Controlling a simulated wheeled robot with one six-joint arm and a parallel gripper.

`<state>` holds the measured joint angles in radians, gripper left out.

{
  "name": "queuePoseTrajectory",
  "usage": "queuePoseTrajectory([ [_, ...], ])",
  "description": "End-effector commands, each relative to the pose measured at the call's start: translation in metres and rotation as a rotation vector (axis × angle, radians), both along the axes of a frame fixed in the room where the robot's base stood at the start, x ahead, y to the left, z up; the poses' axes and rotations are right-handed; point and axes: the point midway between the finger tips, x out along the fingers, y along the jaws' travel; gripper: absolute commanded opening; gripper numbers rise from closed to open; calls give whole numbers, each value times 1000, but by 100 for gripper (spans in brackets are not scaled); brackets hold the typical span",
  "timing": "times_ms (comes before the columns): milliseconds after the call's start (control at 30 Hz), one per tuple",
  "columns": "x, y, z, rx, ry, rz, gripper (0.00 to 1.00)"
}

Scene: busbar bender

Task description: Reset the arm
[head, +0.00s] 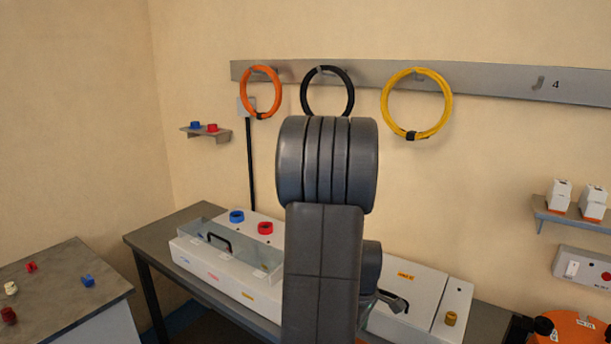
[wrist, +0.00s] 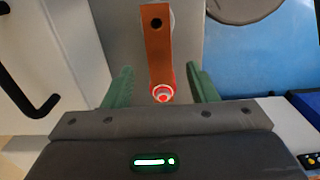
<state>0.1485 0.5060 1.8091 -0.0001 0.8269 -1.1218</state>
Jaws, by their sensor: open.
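My arm stands upright in the middle of the head view and hides part of the bench behind it. In the wrist view my gripper (wrist: 160,78) is open, with its two green fingers apart. A copper-coloured strip (wrist: 158,48) with a dark hole near its top shows between and beyond the fingers. A red ring with a pale centre (wrist: 162,93) is at its lower end. I see clear gaps between the strip and both fingers. Most of my gripper is hidden in the head view.
A white machine (head: 249,291) with a black handle, blue ring (head: 236,216) and red ring (head: 265,228) stands on the bench (head: 143,238). Orange (head: 279,92), black (head: 351,92) and yellow (head: 447,103) coils hang from the wall rail (head: 480,83). A side table (head: 62,292) holds several small parts.

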Motion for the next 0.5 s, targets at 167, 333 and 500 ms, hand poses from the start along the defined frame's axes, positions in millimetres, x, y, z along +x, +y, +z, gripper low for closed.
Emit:
queuePoseTrajectory([
  [167, 0, 0, -19, 0, 1, 0, 52],
  [333, -1, -1, -20, -1, -1, -16, 52],
  [500, -1, 0, -20, -1, -1, -23, 52],
])
